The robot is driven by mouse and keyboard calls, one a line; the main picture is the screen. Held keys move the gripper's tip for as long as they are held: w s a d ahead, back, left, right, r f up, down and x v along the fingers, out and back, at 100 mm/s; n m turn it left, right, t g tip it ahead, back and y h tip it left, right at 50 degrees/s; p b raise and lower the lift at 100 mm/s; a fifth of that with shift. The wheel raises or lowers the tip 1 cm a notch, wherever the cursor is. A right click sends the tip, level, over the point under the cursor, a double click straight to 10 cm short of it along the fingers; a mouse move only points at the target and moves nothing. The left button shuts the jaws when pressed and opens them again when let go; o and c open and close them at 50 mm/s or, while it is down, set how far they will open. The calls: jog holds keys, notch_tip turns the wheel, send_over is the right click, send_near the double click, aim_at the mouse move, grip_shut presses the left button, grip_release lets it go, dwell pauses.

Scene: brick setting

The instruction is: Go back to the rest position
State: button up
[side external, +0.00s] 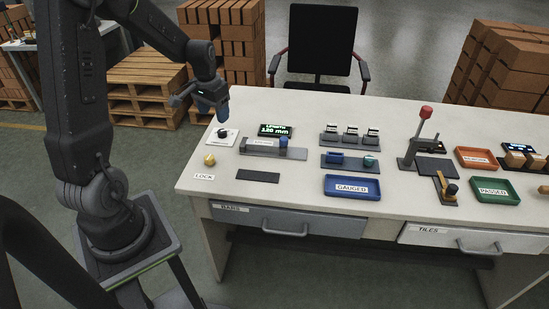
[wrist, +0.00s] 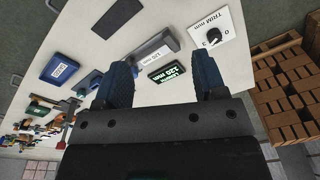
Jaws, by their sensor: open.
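My gripper (side external: 211,104) is above the back left corner of the white table (side external: 310,219), near the trim dial (side external: 222,136). In the wrist view my gripper (wrist: 165,75) shows two blue-tipped fingers spread apart with nothing between them. The table lies below and beyond the fingers.
A red-knobbed lever press (side external: 425,114) rises at right. A black chair (side external: 323,42) and brick pallets (side external: 147,78) stand behind the table.

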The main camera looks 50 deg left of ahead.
jog(key=s+d+r+m+t, duration=0.1)
jog(key=d+r, duration=0.4)
jog(key=d, duration=0.3)
jog(key=s+d+r+m+t, duration=0.1)
jog(key=s+d+r, duration=0.1)
jog(key=d+r, duration=0.45)
jog(key=s+d+r+m+t, duration=0.1)
jog(key=s+d+r+t, duration=0.1)
jog(key=s+d, duration=0.7)
jog(key=shift+s+d+r+m+t+h, duration=0.2)
jog(key=shift+d+r+m+t+h, duration=0.15)
jog(key=shift+d, duration=0.5)
